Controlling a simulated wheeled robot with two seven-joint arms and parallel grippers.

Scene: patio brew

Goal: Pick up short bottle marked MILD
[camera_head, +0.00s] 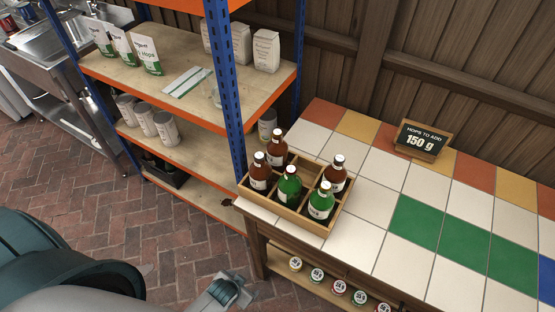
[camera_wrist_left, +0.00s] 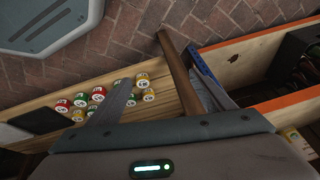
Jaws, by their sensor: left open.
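A wooden crate (camera_head: 290,212) with compartments stands on the tiled counter's left end. It holds brown bottles, one at the back (camera_head: 276,150), one at the left (camera_head: 260,174) and one at the right (camera_head: 334,173). Two green bottles stand there too, one in the middle (camera_head: 289,186) and one at the front right (camera_head: 321,203). The labels are too small to read, so I cannot tell which is marked MILD. My left gripper (camera_head: 232,290) is open and empty, low in front of the counter, below and left of the crate. Its fingers also show in the wrist view (camera_wrist_left: 162,98). My right gripper is out of view.
A blue-and-orange shelf rack (camera_head: 225,75) with pouches and tins stands left of the counter. Small round jars (camera_head: 317,275) sit on the counter's lower shelf and also show in the wrist view (camera_wrist_left: 98,95). A sign (camera_head: 421,141) stands behind clear tiles (camera_head: 380,205).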

